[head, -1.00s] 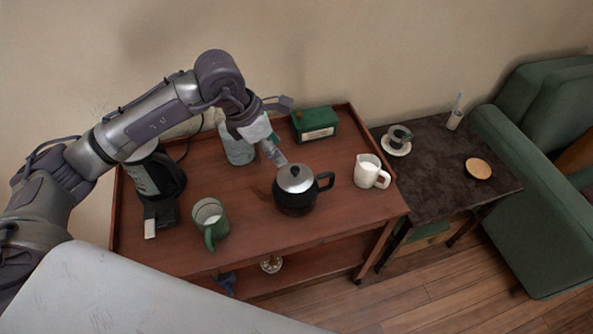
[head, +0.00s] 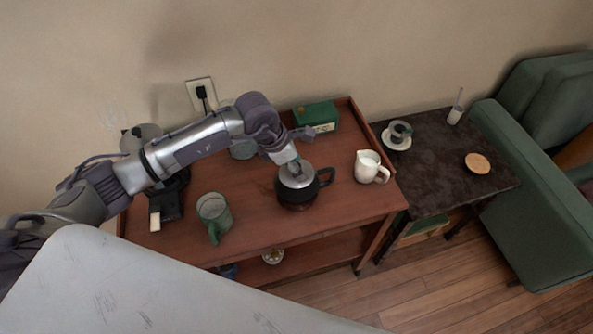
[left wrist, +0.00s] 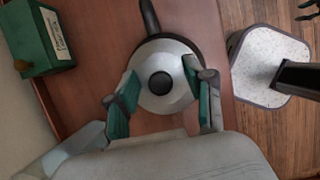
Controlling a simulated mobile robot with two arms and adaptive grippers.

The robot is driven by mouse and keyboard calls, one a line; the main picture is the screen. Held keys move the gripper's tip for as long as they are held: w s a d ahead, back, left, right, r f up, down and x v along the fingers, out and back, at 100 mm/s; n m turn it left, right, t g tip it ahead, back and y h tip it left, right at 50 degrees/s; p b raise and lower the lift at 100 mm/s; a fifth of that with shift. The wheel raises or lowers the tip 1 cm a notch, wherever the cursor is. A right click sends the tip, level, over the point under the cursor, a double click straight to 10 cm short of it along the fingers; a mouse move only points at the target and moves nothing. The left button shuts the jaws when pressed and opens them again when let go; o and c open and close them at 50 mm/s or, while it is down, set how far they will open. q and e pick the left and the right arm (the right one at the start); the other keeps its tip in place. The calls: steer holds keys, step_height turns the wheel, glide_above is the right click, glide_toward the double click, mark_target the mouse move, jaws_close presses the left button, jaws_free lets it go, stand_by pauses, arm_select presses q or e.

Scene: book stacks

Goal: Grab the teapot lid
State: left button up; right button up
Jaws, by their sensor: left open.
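The black teapot (head: 297,190) stands on the wooden cart. Its silver domed lid (head: 299,177) sits on top, and the lid's dark knob (left wrist: 160,83) shows in the left wrist view. My left gripper (head: 293,166) is directly over the lid. In the left wrist view its two teal-padded fingers (left wrist: 160,90) are apart, one on each side of the knob, over the lid. I cannot tell whether they touch the lid. The fingertips are mostly hidden in the head view. My right gripper is not in view.
On the cart (head: 255,222) are a white creamer (head: 367,167) right of the teapot, a green mug (head: 213,214) to the left, and a green box (head: 316,118) behind. A dark side table (head: 440,175) holds a cup on a saucer (head: 397,140) and a round coaster (head: 478,163).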

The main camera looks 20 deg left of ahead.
arm_select(q)
jaws_close()
steer(key=shift+r, duration=0.15)
